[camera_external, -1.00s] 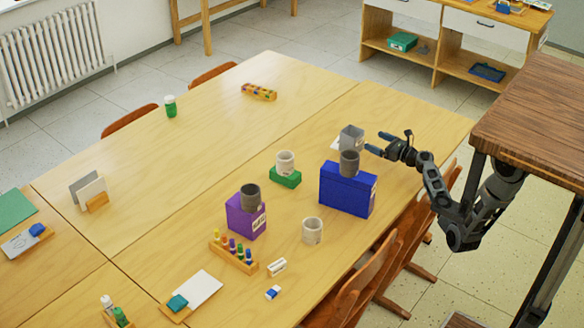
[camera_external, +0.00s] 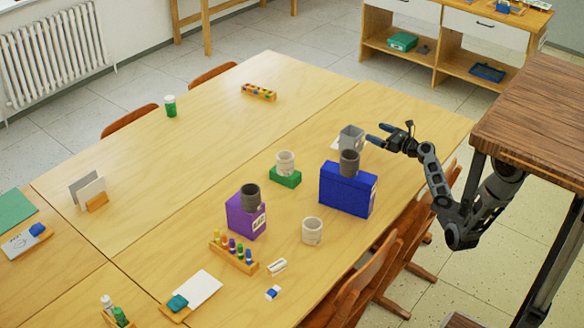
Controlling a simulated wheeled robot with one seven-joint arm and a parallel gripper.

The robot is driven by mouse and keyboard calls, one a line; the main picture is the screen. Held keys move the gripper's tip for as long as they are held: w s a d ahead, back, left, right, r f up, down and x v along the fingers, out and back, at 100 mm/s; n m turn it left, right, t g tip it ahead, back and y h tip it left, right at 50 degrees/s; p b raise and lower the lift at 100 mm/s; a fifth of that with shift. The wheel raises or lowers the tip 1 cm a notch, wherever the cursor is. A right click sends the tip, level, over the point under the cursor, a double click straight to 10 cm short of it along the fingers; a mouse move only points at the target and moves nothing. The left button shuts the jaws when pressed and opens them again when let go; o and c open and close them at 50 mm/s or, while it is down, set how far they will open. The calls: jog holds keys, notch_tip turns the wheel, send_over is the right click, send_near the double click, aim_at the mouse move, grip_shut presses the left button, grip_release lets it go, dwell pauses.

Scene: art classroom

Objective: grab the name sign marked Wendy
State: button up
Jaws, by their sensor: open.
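A small white block-like piece with dark marks (camera_external: 277,267) lies on the near part of the table, right of the marker rack. It may be a name sign, but its marks are too small to read. I cannot tell any sign marked Wendy in this view. My gripper (camera_external: 379,133) is open and empty above the right side of the table. It is just right of a grey square cup (camera_external: 351,138), apart from it, and far from the small white piece.
A blue box (camera_external: 345,190) carries a dark cup (camera_external: 349,163). A purple box (camera_external: 240,216) carries another dark cup (camera_external: 250,197). A pale cup (camera_external: 312,231), a green block (camera_external: 285,177) and a marker rack (camera_external: 233,257) stand nearby.

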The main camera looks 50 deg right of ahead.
notch_tip(320, 180, up, 14)
jog(key=w+a+r+n+t+p, duration=0.1)
jog(key=w+a+r+t, duration=0.2)
jog(key=a+r, duration=0.6)
jog(key=w+a+r+t, duration=0.4)
jog(key=a+r, duration=0.1)
jog(key=a, duration=0.7)
jog(key=s+a+r+m+g+h+p, duration=0.1)
jog(key=a+r+m+h, duration=0.1)
jog(key=a+m+h, duration=0.95)
jog(key=s+a+f+n+g+y+p, duration=0.1)
jog(key=s+a+f+n+g+y, duration=0.35)
jog(key=a, duration=0.75)
jog(key=s+a+f+n+g+y, duration=0.1)
jog(key=s+a+f+g, duration=0.2)
jog(key=s+a+f, duration=0.65)
jog(key=s+a+f+n+g+y+p, duration=0.1)
jog(key=s+a+f+n+g+y, duration=0.2)
jog(key=a, duration=1.1)
send_near(278, 265)
jog(key=shift+d+x, duration=0.25)
jog(key=shift+x, duration=0.95)
jog(key=shift+f, duration=0.4)
jog(key=shift+x, duration=1.2)
jog(key=shift+a+r+x, duration=0.15)
jog(key=shift+x, duration=1.2)
jog(key=shift+a+r+x, duration=0.1)
jog(key=shift+r+x, duration=0.1)
jog(key=shift+x, duration=1.1)
jog(key=shift+w, duration=0.15)
